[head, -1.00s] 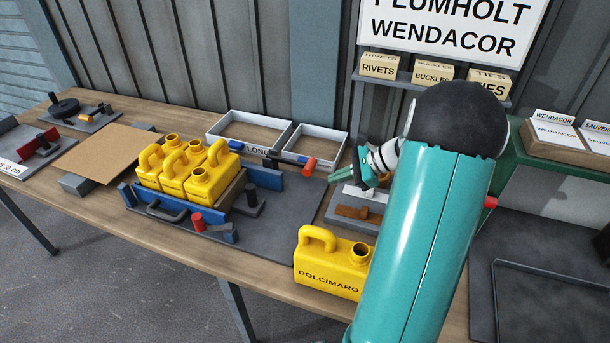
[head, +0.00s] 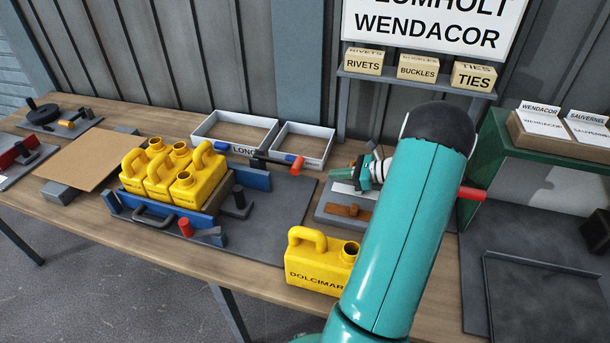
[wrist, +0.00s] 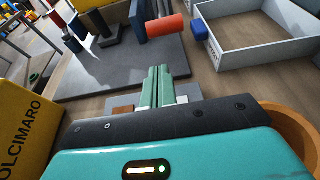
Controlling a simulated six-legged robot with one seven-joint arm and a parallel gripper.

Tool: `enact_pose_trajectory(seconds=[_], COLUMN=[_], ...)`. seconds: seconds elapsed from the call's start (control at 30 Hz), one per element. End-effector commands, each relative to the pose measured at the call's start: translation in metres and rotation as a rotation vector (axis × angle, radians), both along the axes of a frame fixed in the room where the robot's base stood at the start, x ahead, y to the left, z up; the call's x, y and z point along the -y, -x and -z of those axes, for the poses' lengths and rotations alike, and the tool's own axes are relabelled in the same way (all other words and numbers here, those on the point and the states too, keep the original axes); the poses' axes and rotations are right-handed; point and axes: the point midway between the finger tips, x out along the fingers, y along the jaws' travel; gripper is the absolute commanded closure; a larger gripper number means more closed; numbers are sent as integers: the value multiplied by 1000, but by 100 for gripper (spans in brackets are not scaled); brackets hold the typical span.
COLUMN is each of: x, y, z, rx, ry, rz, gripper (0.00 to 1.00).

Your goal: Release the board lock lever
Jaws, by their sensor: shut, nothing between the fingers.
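Three yellow jerry cans (head: 172,178) stand in a blue-walled holder (head: 160,216) on a dark grey board (head: 268,215). A black lever with an orange-red grip (head: 298,163) lies along the back of the board. It also shows in the wrist view (wrist: 164,27), ahead of the fingers. A red knob (head: 185,227) stands at the holder's front. I cannot tell which of these is the board lock lever. My gripper (head: 362,174) is shut and empty, right of the orange-red grip and apart from it. Its fingers (wrist: 158,80) show shut in the wrist view.
A loose yellow can marked DOLCIMARO (head: 318,263) stands near the table's front edge. A grey plate with a brown block (head: 347,210) lies beneath my gripper. Two white trays (head: 305,147) sit at the back. A tan sheet (head: 88,157) lies to the left.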

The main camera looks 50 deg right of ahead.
Motion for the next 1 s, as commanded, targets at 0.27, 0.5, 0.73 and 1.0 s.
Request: enact_pose_trajectory(seconds=[0.27,0.5,0.73,1.0], x=[-10,-30,-43,-46], y=[-19,-58,-85,-90], z=[7,21,31,33], rx=[0,0,0,0], ry=[-1,-2,1,1], rz=[-5,-7,-7,-7], gripper=[100,100,100,100])
